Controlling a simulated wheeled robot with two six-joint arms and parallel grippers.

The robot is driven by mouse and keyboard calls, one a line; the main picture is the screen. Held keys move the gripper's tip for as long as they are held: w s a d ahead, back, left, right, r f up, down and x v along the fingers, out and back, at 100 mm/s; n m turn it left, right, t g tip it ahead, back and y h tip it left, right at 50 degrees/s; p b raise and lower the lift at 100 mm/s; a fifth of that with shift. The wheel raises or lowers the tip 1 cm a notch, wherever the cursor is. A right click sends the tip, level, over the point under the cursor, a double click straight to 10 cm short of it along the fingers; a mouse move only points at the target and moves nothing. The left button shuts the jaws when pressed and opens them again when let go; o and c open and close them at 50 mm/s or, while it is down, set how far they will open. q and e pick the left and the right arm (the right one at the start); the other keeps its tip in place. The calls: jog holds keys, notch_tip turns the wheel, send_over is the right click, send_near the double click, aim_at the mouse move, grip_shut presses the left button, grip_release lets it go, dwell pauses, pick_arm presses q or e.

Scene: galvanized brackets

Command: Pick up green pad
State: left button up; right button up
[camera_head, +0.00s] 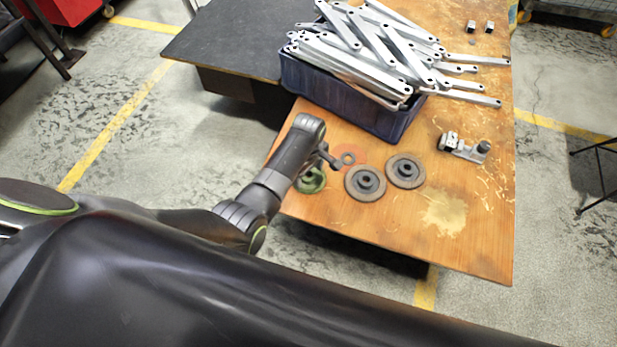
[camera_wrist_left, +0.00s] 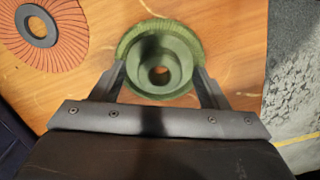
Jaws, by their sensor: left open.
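The green pad (camera_head: 311,181) is a round disc with a raised hub, lying on the wooden table near its left edge, partly hidden by my left arm in the head view. In the left wrist view the green pad (camera_wrist_left: 160,62) sits between the fingers, with its central hole facing the camera. My left gripper (camera_head: 331,160) is over the pad in the head view. Its two fingers (camera_wrist_left: 160,75) are apart on either side of the pad's hub in the wrist view; I cannot tell whether they touch it. My right gripper is not in view.
Two grey discs (camera_head: 366,183) lie right of the pad. An orange-red disc (camera_wrist_left: 52,30) lies close by. A blue crate (camera_head: 345,107) full of galvanized brackets (camera_head: 370,55) stands behind. A metal tool (camera_head: 464,147) lies at the right. The table's front right is clear.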

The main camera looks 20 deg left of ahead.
aim_at(309, 174)
pick_arm(q)
jog(key=c, duration=1.1)
jog(key=shift+r, duration=0.15)
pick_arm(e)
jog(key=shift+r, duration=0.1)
pick_arm(q)
jog(key=shift+r, duration=0.2)
notch_tip(309, 174, up, 7)
jog(key=p, duration=0.2)
jog(key=shift+p, duration=0.35)
jog(key=shift+r, duration=1.15)
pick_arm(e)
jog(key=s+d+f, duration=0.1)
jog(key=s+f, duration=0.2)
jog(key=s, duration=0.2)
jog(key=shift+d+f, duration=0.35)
